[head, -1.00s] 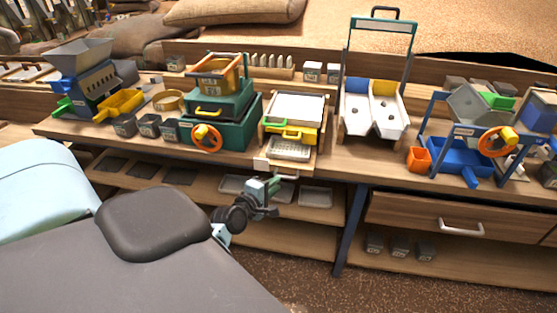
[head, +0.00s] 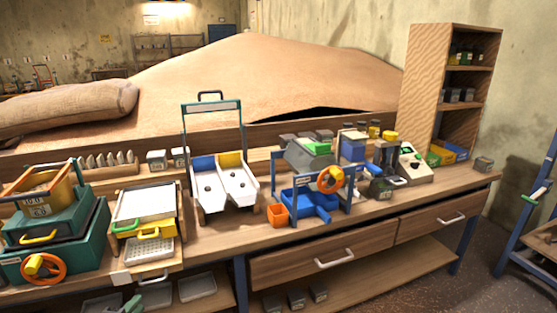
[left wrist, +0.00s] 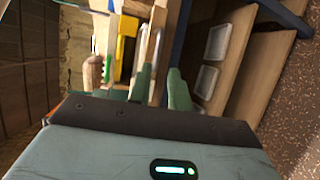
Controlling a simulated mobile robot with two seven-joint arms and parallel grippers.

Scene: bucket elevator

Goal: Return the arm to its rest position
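My left gripper (left wrist: 159,88) shows in the left wrist view with its two green fingers apart and nothing held between them. In the head view only its green tip (head: 131,305) shows at the bottom edge, in front of the bench and below its top. The rest of my left arm is outside the head view. My right arm and gripper are in neither view.
The wooden bench (head: 215,240) holds a teal box unit (head: 85,232), a white-topped tray unit (head: 145,203), a two-chute stand (head: 222,185) and a blue machine with an orange wheel (head: 330,180). A shelf (head: 425,85) stands at the right. Open floor (head: 485,270) lies right of the bench.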

